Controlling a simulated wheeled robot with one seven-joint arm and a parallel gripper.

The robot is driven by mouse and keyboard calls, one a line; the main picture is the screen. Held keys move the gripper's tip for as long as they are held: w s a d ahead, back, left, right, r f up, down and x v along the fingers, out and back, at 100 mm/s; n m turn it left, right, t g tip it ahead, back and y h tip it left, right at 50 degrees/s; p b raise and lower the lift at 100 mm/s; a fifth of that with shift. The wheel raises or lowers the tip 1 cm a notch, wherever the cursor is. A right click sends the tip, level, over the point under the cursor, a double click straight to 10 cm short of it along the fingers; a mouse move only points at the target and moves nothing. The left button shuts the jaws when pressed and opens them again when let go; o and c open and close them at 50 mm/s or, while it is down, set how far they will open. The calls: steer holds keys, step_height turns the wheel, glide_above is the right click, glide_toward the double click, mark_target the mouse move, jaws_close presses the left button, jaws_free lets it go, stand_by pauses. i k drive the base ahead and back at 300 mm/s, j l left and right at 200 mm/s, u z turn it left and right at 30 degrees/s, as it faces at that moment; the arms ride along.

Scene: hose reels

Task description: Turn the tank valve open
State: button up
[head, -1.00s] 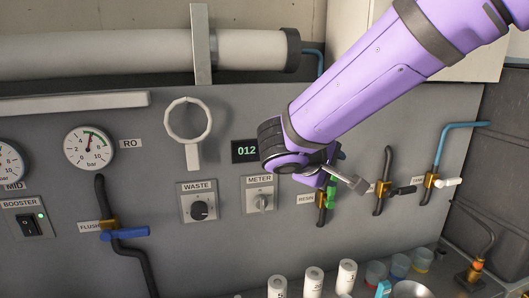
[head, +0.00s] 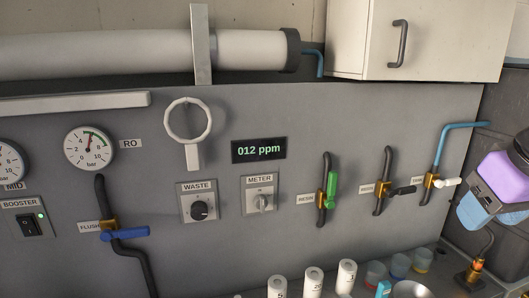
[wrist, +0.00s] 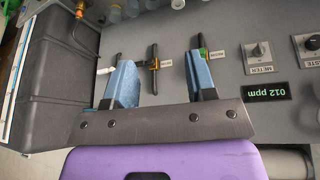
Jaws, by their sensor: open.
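The tank valve (head: 428,188) is a brass body at the right end of the panel, with a blue pipe above it and a white handle (head: 449,182) pointing sideways to the right. My gripper (head: 484,214) is at the right edge of the head view, to the right of the handle and apart from it in the picture. In the wrist view my gripper (wrist: 162,66) has its two blue fingers spread, with nothing between them touching. There the white handle (wrist: 105,71) shows left of the left finger, which hides the valve body.
A middle valve (head: 381,187) with a black sideways handle and the resin valve (head: 323,192) with an upright green handle stand to the left. Cups and white cartridges (head: 347,275) stand below. A white cabinet (head: 415,40) hangs above. A dark grey box (wrist: 50,80) stands beside the panel.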

mark_target(439, 183)
steer(key=z, duration=0.85)
steer(key=i+l+u, duration=0.2)
steer(key=u, duration=0.15)
steer(key=i+l+u, duration=0.15)
steer(key=u, duration=0.15)
